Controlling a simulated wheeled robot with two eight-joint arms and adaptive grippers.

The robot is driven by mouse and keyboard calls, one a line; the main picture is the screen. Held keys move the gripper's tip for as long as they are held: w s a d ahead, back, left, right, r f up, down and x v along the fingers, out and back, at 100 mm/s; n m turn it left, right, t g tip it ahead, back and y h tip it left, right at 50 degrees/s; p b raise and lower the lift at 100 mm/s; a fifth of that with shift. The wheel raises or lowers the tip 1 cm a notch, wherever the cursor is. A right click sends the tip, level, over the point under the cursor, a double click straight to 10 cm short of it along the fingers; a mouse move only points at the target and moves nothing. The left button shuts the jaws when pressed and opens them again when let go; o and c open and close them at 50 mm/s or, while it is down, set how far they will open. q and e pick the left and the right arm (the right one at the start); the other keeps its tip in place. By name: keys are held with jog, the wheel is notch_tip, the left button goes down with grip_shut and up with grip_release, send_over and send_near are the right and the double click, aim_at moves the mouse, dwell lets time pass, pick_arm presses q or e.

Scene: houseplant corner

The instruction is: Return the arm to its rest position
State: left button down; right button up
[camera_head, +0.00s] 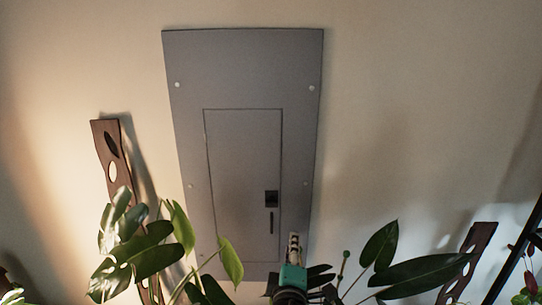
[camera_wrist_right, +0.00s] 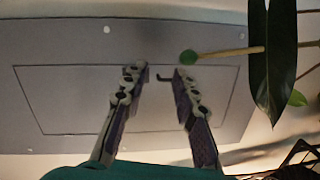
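My right gripper (camera_head: 294,240) rises from the bottom of the head view, with a teal body and its fingers pointing up in front of the grey panel's lower edge. In the right wrist view my right gripper (camera_wrist_right: 160,73) has its two fingers apart. Nothing is held between them; the grey panel (camera_wrist_right: 60,45) shows behind. My left gripper is not in view.
The grey wall panel (camera_head: 243,75) has an inner door with a black latch (camera_head: 271,198). Leafy plants stand at lower left (camera_head: 150,250) and lower right (camera_head: 425,270). In the wrist view a stem with a green tip (camera_wrist_right: 189,57) and a dark leaf (camera_wrist_right: 272,60) are close to the right finger.

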jog(key=s+d+f+m+g+h+b, duration=0.1)
jog(key=s+d+f+m+g+b, duration=0.15)
jog(key=d+f, duration=0.25)
jog(key=s+d+f+m+g+h+b, duration=0.1)
jog(key=s+d+f+m+g, duration=0.15)
jog(key=d+f, duration=0.25)
jog(key=s+d+f+m+g+y+b, duration=0.3)
jog(key=s+f+m+b, duration=0.3)
jog(key=s+f+m, duration=0.4)
notch_tip(320, 180, down, 7)
jog(key=s+g, duration=0.1)
jog(key=s, duration=0.2)
jog(key=shift+r+g+y, duration=0.2)
jog(key=shift+g+y, duration=0.2)
